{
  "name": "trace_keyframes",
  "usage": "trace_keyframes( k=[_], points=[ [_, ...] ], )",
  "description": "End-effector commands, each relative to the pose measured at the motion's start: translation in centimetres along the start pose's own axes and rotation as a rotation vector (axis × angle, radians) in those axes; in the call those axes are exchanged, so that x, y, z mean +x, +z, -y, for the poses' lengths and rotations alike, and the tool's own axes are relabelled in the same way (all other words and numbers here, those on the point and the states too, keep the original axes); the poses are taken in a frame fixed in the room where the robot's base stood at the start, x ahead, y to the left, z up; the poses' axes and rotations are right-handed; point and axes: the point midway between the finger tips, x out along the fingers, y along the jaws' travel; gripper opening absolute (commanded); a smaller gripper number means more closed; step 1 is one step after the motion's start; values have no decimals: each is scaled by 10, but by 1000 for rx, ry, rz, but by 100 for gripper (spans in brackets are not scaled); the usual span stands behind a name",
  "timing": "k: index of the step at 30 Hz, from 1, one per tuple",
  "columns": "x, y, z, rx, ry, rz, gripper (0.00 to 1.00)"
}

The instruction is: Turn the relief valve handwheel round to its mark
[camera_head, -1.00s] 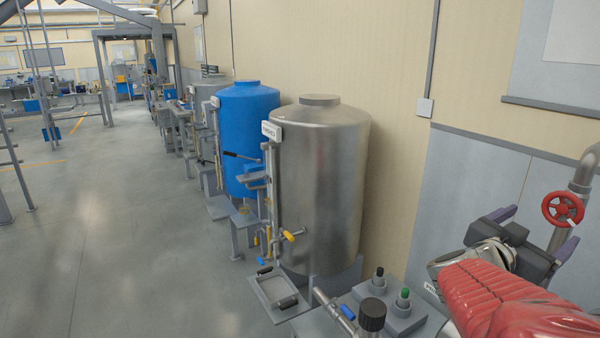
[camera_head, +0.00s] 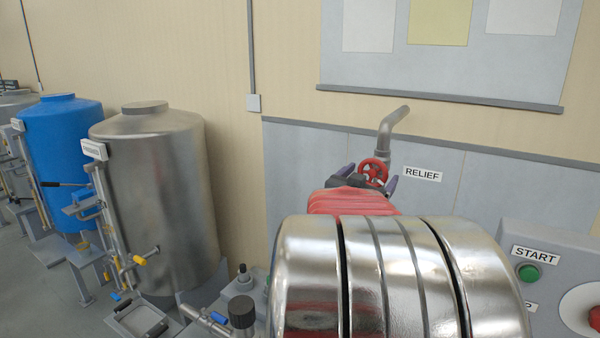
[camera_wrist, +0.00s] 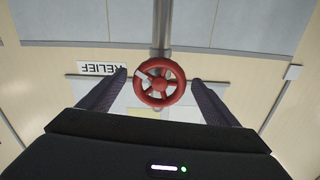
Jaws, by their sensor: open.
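The red relief valve handwheel (camera_head: 373,172) sits on a grey pipe (camera_head: 386,130) against the wall, left of the RELIEF label (camera_head: 423,174). In the wrist view the handwheel (camera_wrist: 159,82) shows whole, with spokes and a whitish marking at its upper left rim. My gripper (camera_wrist: 160,92) is open, with one dark finger on each side of the wheel and visible gaps between. I cannot tell how deep the wheel lies between the fingers. In the head view my arm hides most of the gripper (camera_head: 374,180). I cannot make out a separate fixed mark.
A panel with a green START button (camera_head: 529,272) stands at the right. A steel tank (camera_head: 160,200) and a blue tank (camera_head: 65,150) stand at the left. A black knob (camera_head: 242,312) rises low in front. A notice board (camera_head: 440,70) hangs above the pipe.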

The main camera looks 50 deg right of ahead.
Motion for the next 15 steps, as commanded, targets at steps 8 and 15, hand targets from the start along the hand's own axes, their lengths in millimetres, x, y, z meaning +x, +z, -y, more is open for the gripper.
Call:
trace_keyframes(
  k=[8, 15],
  points=[
    [14, 0, -1, 0, 1, 0, 84],
    [14, 0, 0, 0, 0, 0, 83]
  ],
)
